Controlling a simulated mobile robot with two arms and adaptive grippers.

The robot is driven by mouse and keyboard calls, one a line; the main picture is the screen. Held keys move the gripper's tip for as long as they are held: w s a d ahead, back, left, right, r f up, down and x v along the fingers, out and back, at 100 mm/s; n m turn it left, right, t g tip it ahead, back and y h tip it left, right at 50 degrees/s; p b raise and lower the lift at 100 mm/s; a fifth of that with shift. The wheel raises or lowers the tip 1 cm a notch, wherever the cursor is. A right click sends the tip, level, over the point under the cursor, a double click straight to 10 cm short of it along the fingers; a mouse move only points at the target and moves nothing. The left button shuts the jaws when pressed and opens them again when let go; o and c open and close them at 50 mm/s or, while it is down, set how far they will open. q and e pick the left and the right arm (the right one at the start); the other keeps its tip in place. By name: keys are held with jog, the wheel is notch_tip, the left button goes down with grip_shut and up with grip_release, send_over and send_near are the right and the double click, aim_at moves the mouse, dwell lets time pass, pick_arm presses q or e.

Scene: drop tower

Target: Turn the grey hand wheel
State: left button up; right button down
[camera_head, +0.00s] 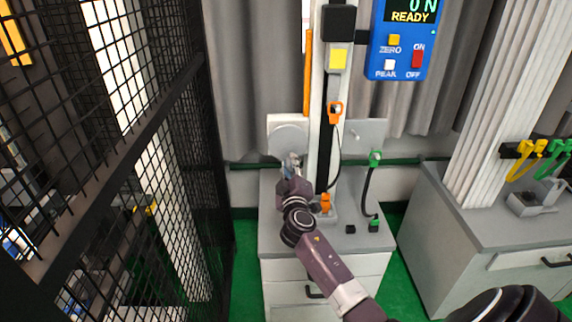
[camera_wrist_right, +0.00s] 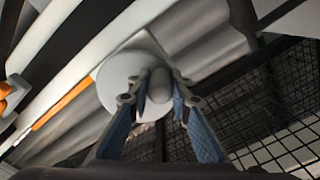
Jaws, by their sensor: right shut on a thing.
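The grey hand wheel (camera_head: 287,138) is a round disc on the left side of the upright test column, above the bench. It also shows in the right wrist view (camera_wrist_right: 112,88), with a rounded grey knob (camera_wrist_right: 159,80) sticking out towards me. My right gripper (camera_head: 292,160) is at the lower part of the wheel. In the wrist view its two fingers (camera_wrist_right: 155,92) are on either side of the knob, shut on it. The fingers hide part of the wheel. My left gripper is not in view.
The drop tower column (camera_head: 322,100) rises from the grey bench (camera_head: 285,243), close right of my gripper. A blue force display (camera_head: 405,40) reads 0 N and READY. A black mesh fence (camera_head: 185,150) stands at the left. Another bench (camera_head: 480,225) is at the right.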

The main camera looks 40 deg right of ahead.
aim_at(304, 144)
jog(key=d+n+p, duration=0.1)
jog(key=n, duration=0.1)
jog(key=s+r+n+p, duration=0.1)
jog(key=n, duration=0.2)
jog(key=d+n+p, duration=0.1)
jog(key=n, duration=0.2)
jog(key=shift+s+d+r, duration=0.3)
jog(key=shift+d+r, duration=0.05)
jog(key=shift+r, duration=0.05)
jog(key=n+p, duration=0.1)
jog(key=n, duration=0.1)
jog(key=r+n+p, duration=0.1)
jog(key=d+r+n+p, duration=0.1)
jog(key=n, duration=0.1)
jog(key=shift+s+n+p, duration=0.3)
jog(key=shift+r+n+p, duration=0.25)
jog(key=shift+n+p, duration=0.25)
jog(key=shift+n, duration=0.25)
jog(key=shift+r+n+p, duration=0.25)
jog(key=shift+n+p, duration=0.2)
jog(key=shift+n, duration=0.3)
jog(key=c, duration=2)
grip_release()
jog(key=shift+o, duration=1.3)
